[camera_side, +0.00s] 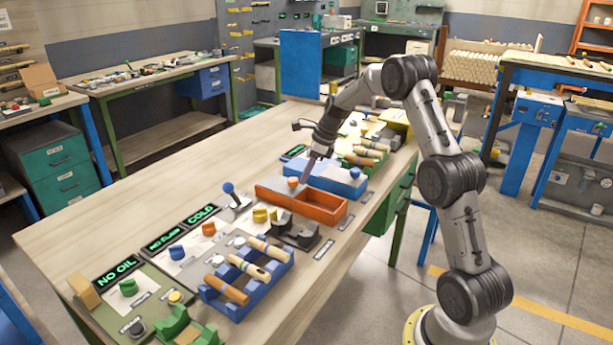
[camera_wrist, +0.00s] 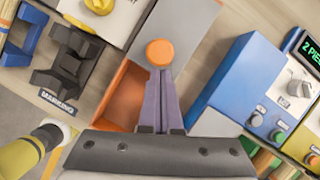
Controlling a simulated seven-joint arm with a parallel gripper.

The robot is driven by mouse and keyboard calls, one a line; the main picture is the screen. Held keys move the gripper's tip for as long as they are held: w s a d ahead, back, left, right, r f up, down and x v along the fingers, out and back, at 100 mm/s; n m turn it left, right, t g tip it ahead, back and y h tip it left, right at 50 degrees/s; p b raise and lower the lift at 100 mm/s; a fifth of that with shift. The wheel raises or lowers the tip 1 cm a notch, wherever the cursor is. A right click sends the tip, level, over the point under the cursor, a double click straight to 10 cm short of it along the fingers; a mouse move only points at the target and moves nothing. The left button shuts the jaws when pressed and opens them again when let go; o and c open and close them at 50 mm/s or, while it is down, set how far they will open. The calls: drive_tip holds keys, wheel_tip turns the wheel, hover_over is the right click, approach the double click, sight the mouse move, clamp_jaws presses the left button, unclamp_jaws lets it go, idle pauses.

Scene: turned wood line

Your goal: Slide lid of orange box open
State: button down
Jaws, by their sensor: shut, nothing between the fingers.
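The orange box (camera_side: 325,216) stands mid-table in the side view, with a good part of its inside uncovered. Its orange inner side also shows in the wrist view (camera_wrist: 124,98). A grey lid (camera_wrist: 186,32) with a round orange knob (camera_wrist: 160,53) lies over to one side of the uncovered part. The knob also shows in the side view (camera_side: 293,182). My gripper (camera_side: 306,181) is shut and empty, with its fingertips low beside the knob. In the wrist view the fingertips (camera_wrist: 158,74) meet the knob's near edge; I cannot tell whether they touch it.
A black holder (camera_side: 296,231) and a blue rack (camera_side: 245,285) of wooden handles are on the near left. A blue-knobbed lever (camera_side: 229,190) rises left of the orange box. The table's far left is bare.

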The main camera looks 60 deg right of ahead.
drive_tip(key=s, duration=0.1)
drive_tip(key=s+d, duration=0.1)
drive_tip(key=s+d+r, duration=0.1)
drive_tip(key=s, duration=0.1)
wheel_tip(320, 180, up, 12)
drive_tip(key=a+n, duration=0.1)
drive_tip(key=a, duration=0.2)
drive_tip(key=s+a+r+n+t, duration=0.1)
drive_tip(key=s+a+r+n, duration=0.35)
drive_tip(key=a, duration=0.45)
drive_tip(key=s+a+r+n, duration=0.3)
drive_tip(key=s+a+r, duration=0.15)
drive_tip(key=a, duration=0.55)
drive_tip(key=s+a+f+n+t+h, duration=0.1)
drive_tip(key=s+a+n, duration=0.2)
drive_tip(key=s+n, duration=0.25)
drive_tip(key=s+a+f+n, duration=0.1)
drive_tip(key=s+a+n, duration=0.2)
drive_tip(key=s+n, duration=0.3)
drive_tip(key=s+f+n+h, duration=0.1)
drive_tip(key=s+f+n, duration=0.5)
drive_tip(key=n, duration=0.4)
drive_tip(key=shift+s+d+f+n, duration=0.3)
drive_tip(key=shift+s, duration=0.3)
